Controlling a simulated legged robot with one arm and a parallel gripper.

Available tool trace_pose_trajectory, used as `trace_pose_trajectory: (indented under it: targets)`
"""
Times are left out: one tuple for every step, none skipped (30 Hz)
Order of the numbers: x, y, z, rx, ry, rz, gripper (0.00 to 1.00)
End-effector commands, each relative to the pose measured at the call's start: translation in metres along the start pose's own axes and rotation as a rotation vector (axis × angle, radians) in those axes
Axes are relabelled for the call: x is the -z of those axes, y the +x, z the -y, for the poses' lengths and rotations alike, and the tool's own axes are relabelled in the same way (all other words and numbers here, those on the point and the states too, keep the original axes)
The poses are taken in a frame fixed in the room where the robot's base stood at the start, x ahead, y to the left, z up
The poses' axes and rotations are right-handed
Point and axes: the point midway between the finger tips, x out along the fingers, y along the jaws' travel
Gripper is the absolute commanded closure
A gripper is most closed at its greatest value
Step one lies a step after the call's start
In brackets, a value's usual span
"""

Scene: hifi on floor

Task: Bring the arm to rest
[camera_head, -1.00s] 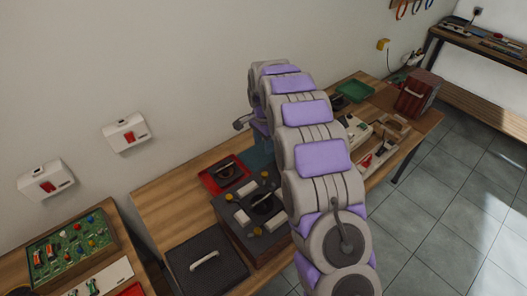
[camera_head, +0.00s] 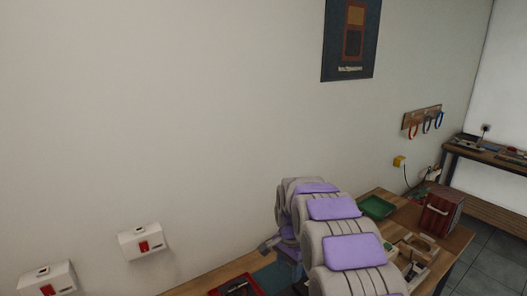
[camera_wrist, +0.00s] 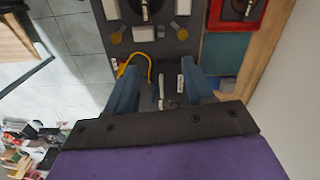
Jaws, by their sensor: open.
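My arm, grey with purple pads, rises from the bottom of the head view and reaches over the wooden table. My gripper (camera_wrist: 160,88) shows in the wrist view as two blue fingers, apart, with nothing held between them. Beyond and below the fingers is a dark box-like unit (camera_wrist: 180,42) with white blocks and yellow knobs. A yellow cable or hook lies by the left finger. In the head view my gripper is mostly hidden behind the arm's end links.
A red tray (camera_head: 237,286) and a green tray (camera_head: 377,207) lie on the table, with a dark red box (camera_head: 441,212) at its right end. White wall boxes (camera_head: 145,241) hang at left. A poster (camera_head: 350,40) and hook rack (camera_head: 422,120) are on the wall. Floor is open at right.

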Motion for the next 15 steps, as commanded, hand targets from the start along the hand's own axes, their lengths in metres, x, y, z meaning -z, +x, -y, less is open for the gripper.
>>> trace_pose_trajectory:
  targets:
    - [-0.006,-0.008,-0.014,0.0,-0.03,0.001,0.47]
    - [-0.011,-0.011,-0.022,-0.004,-0.05,0.005,0.47]
    - [-0.016,-0.017,-0.032,-0.006,-0.077,0.006,0.47]
    - [-0.02,-0.02,-0.04,-0.008,-0.098,0.008,0.47]
    - [-0.025,-0.023,-0.048,-0.011,-0.118,0.011,0.47]
    - [-0.031,-0.028,-0.059,-0.014,-0.145,0.014,0.47]
    - [-0.035,-0.03,-0.067,-0.016,-0.164,0.017,0.47]
    - [-0.039,-0.033,-0.075,-0.018,-0.184,0.019,0.47]
    - [-0.046,-0.037,-0.086,-0.021,-0.21,0.022,0.47]
    - [-0.051,-0.038,-0.095,-0.024,-0.231,0.025,0.47]
    - [-0.056,-0.041,-0.103,-0.025,-0.25,0.027,0.47]
    - [-0.063,-0.044,-0.114,-0.026,-0.276,0.03,0.47]
    - [-0.068,-0.044,-0.123,-0.03,-0.296,0.034,0.47]
    - [-0.073,-0.046,-0.131,-0.032,-0.317,0.037,0.47]
    - [-0.08,-0.048,-0.143,-0.032,-0.343,0.038,0.47]
